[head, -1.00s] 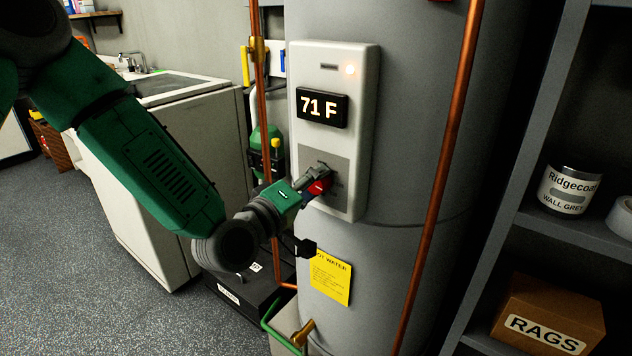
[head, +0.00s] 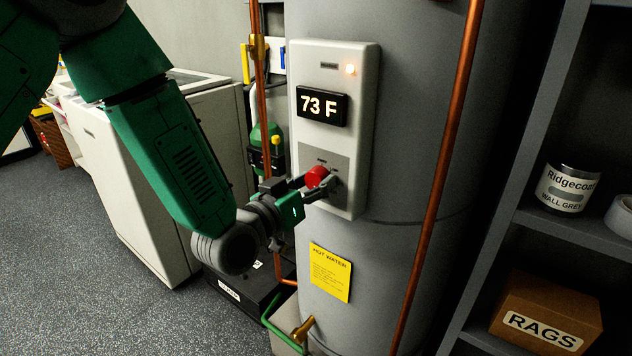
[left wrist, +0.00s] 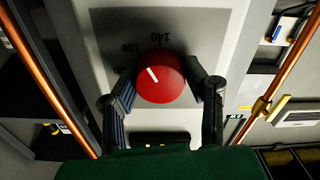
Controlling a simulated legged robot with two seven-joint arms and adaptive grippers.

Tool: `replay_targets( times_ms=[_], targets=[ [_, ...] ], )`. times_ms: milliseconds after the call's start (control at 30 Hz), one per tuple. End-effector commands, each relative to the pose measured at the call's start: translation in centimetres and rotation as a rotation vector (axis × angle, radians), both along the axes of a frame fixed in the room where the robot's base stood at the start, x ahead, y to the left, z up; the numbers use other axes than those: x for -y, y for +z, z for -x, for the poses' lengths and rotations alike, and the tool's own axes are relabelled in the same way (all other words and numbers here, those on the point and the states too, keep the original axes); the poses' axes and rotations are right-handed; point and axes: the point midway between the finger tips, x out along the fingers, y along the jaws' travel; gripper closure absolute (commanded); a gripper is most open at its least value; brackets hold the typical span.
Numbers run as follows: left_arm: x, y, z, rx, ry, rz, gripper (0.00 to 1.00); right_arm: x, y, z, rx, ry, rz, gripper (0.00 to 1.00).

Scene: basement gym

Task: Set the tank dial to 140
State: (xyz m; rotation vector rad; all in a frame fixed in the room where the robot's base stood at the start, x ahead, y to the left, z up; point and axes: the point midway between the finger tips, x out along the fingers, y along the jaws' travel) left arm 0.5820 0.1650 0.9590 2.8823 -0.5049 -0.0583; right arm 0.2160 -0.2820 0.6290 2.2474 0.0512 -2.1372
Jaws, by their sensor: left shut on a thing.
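The tank (head: 425,130) is a tall grey cylinder with a pale control panel (head: 363,100) on its front. The panel's display (head: 322,105) reads 73 F. The red round dial (head: 317,175) sits low on the panel. My left gripper (head: 320,181) is shut on the dial, one finger on each side. In the left wrist view the dial (left wrist: 172,88) has a white mark pointing up and left, between 130 and 140 and seemingly nearer 130. The fingers (left wrist: 161,80) flank it. My right gripper is not in view.
Copper pipes (head: 440,180) run up either side of the panel. A yellow hot water notice (head: 330,273) hangs below it. A grey shelf (head: 580,235) with a paint can (head: 567,190) and a RAGS box (head: 545,312) stands at the right. A white appliance (head: 130,200) stands at the left.

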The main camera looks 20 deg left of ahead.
Motion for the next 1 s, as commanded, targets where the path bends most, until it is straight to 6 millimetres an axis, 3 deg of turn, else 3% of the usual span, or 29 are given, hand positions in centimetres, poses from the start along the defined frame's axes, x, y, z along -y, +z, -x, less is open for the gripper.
replay_targets(
  times_ms=[33,500,1000],
  targets=[
    [0.06,-0.65,0.29,-0.001,-0.004,-0.048,0.89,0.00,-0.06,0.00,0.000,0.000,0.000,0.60],
    [0.10,-0.54,0.27,0.120,-0.006,-0.373,0.89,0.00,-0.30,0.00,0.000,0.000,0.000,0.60],
    [0.14,-0.42,0.25,0.159,-0.008,-0.471,0.89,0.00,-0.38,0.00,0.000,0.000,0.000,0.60]
  ],
)
